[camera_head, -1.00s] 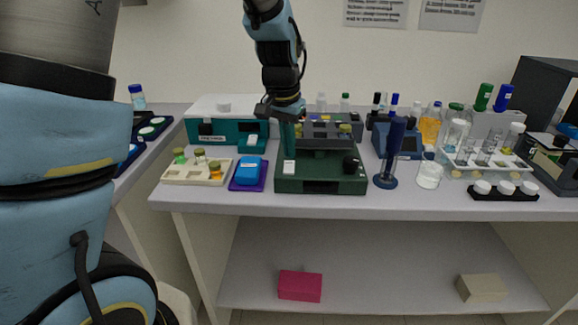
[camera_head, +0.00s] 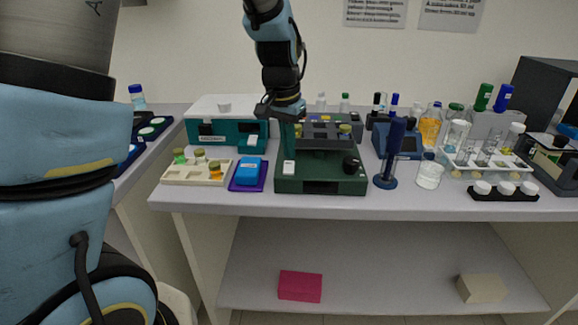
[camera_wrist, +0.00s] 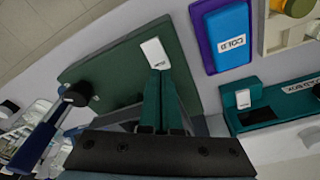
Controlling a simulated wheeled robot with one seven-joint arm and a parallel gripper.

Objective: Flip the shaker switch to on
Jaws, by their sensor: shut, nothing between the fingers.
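A dark green boxy unit (camera_head: 320,184), which looks like the shaker, stands at the front middle of the bench. It has a black knob (camera_head: 351,165) and a white switch (camera_head: 289,167) on its left. The switch also shows in the wrist view (camera_wrist: 155,52). My gripper (camera_head: 288,153) points down just behind the switch, its green fingers together and empty. In the wrist view my fingertips (camera_wrist: 161,73) sit at the switch's near edge; I cannot tell whether they touch it. Any on or off marking is too small to read.
A teal unit (camera_head: 232,143) with another white switch stands behind left. A blue block labelled COLD (camera_wrist: 229,37) on a purple base and a cream vial rack (camera_head: 190,176) are left. A blue cylinder stand (camera_head: 387,182) and glassware stand right.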

